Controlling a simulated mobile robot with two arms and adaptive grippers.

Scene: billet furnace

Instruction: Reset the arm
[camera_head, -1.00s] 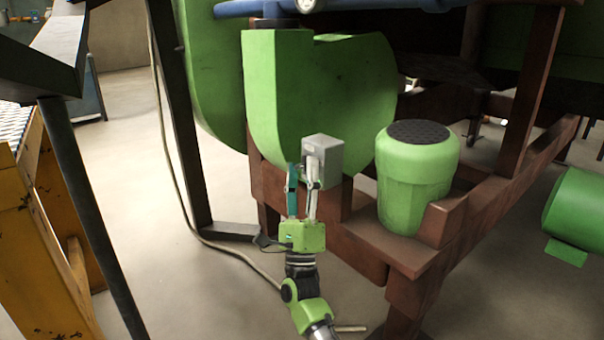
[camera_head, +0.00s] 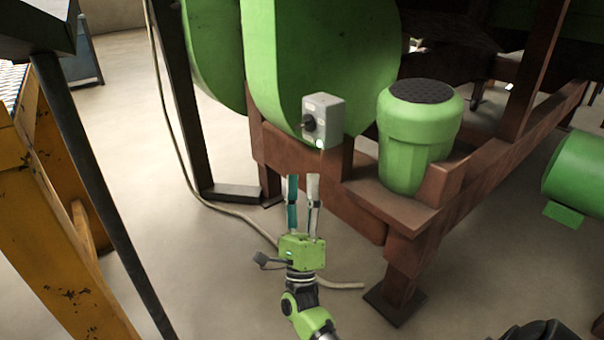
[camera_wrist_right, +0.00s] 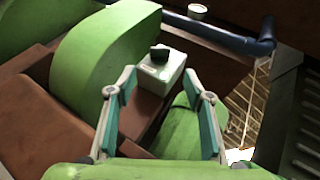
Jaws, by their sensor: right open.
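My right gripper (camera_head: 303,182) is open and empty in the head view, with its fingers pointing up and away from me. It is below and in front of a grey switch box (camera_head: 330,118) with a black knob, and apart from it. The box is mounted in front of the green machine housing (camera_head: 325,60). In the right wrist view the two fingers (camera_wrist_right: 162,84) stand apart, and the box (camera_wrist_right: 168,72) shows beyond and between their tips. My left gripper is not in view.
A green motor (camera_head: 418,145) stands on the brown steel frame (camera_head: 350,222) right of the box. A yellow frame (camera_head: 62,250) and dark posts are at the left. A cable (camera_head: 190,190) runs down to the floor. Bare floor (camera_head: 190,270) lies left of the gripper.

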